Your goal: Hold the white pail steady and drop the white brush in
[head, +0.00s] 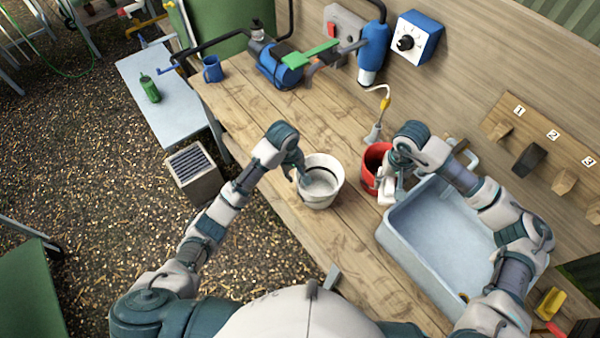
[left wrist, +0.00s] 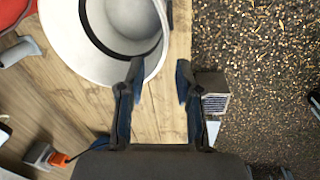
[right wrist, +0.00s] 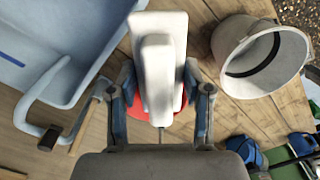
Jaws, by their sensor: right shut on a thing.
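The white pail (head: 318,197) stands on the wooden bench near its front edge, with a dark band inside. It also shows in the left wrist view (left wrist: 88,62). My left gripper (head: 301,178) is at the pail's left rim, fingers apart. In the left wrist view (left wrist: 158,75) one finger overlaps the pail's mouth and the other is outside the rim. Whether they touch it I cannot tell. My right gripper (right wrist: 159,95) is shut on the white brush (right wrist: 160,60), held near the red bucket, right of the pail. The brush (head: 386,190) is partly hidden in the head view.
The red bucket (head: 371,172) stands between the pail and a pale blue basin (head: 410,250). A blue pump (head: 275,68), blue mug (head: 212,69) and wall control box (head: 415,38) are further back. Bare bench lies behind the pail.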

